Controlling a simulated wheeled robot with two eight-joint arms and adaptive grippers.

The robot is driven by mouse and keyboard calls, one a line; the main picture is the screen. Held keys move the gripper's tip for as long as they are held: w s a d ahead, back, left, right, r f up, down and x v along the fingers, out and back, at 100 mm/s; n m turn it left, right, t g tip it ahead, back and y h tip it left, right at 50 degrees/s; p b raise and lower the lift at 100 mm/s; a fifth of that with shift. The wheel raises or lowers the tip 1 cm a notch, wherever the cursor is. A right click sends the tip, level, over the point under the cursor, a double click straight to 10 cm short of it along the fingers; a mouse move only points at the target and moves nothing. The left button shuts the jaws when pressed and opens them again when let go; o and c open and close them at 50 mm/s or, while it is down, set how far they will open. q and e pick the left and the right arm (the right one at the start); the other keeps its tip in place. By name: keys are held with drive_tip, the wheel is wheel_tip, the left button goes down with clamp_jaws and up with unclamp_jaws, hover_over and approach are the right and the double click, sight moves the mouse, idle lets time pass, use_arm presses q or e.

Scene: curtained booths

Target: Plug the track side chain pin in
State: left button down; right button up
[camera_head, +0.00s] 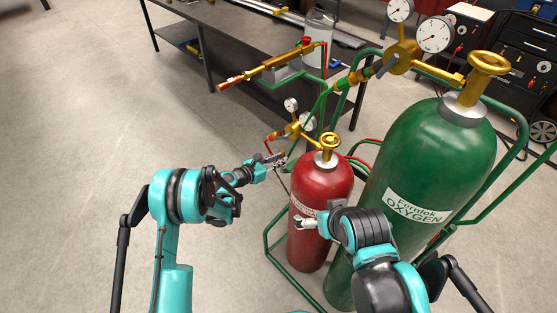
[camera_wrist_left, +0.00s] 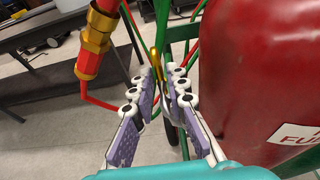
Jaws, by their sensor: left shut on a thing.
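My left gripper (camera_head: 274,159) is left of the red cylinder's top, below the small gold regulator. In the left wrist view, its purple-padded fingers (camera_wrist_left: 165,92) are closed around a thin gold piece (camera_wrist_left: 156,62), which looks like the chain pin. Its tip sticks out past the fingertips, and the fingers hide the rest. A thin dark line (camera_head: 284,184) hangs between this gripper and the red cylinder; I cannot tell if it is the chain. My right gripper (camera_head: 306,224) is in front of the red cylinder; its finger gap is unclear. I cannot make out the pin's socket.
The red cylinder (camera_head: 322,185) and large green oxygen cylinder (camera_head: 432,165) stand in a green frame (camera_head: 268,240). Gauges and a gold torch (camera_head: 264,66) are above. A dark workbench (camera_head: 225,30) is behind. Floor (camera_head: 75,120) at the left is clear.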

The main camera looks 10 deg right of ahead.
use_arm(q)
drive_tip(key=shift+f, duration=2)
drive_tip(key=c, duration=1.4)
unclamp_jaws()
drive_tip(key=v, duration=1.2)
